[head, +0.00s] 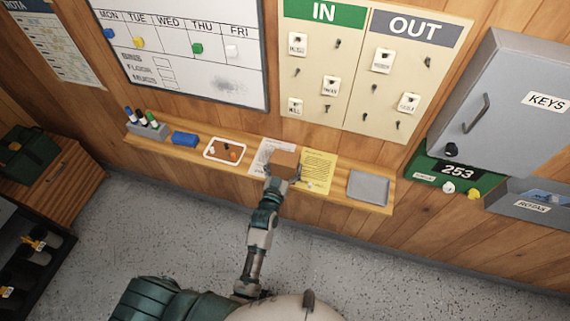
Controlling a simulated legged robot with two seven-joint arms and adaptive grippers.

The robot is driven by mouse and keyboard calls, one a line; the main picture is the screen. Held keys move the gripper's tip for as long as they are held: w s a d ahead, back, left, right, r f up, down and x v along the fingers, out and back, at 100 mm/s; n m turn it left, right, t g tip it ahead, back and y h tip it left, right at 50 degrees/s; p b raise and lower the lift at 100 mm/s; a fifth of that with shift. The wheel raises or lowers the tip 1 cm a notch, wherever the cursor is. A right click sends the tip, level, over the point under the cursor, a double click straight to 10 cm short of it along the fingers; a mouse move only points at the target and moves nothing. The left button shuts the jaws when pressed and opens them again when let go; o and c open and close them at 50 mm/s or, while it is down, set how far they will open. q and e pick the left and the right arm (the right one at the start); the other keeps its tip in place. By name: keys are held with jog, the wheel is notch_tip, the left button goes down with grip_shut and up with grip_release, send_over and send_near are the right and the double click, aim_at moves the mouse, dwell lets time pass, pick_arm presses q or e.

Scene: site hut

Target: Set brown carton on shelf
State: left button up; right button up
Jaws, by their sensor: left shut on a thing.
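The brown carton (285,161) is a small box at the middle of the wooden shelf (346,168) on the wall. My left gripper (281,177) is shut on the carton from its near side, and my arm reaches up to it from below. The carton overlaps a white sheet and a yellow sheet; I cannot tell whether it touches the shelf or is held just above it. My right gripper is not in view.
On the shelf are a pen holder (148,131), a blue eraser (185,139), a white-rimmed tray (224,150), a white sheet (266,152), a yellow sheet (318,171) and a grey tray (368,187). A grey key cabinet (512,110) juts out at right.

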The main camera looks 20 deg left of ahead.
pick_arm(q)
jog(key=shift+w+a, duration=0.1)
jog(key=shift+w, duration=0.25)
jog(key=shift+w+a+f+p, duration=0.15)
jog(key=shift+w+f, duration=0.2)
jog(key=shift+f, duration=0.25)
jog(key=shift+w+a+f+p, duration=0.15)
jog(key=shift+w+f, duration=0.2)
jog(key=shift+f, duration=0.25)
jog(key=shift+d+f, duration=0.1)
jog(key=shift+f, duration=0.35)
jog(key=shift+f, duration=0.1)
jog(key=o, duration=1)
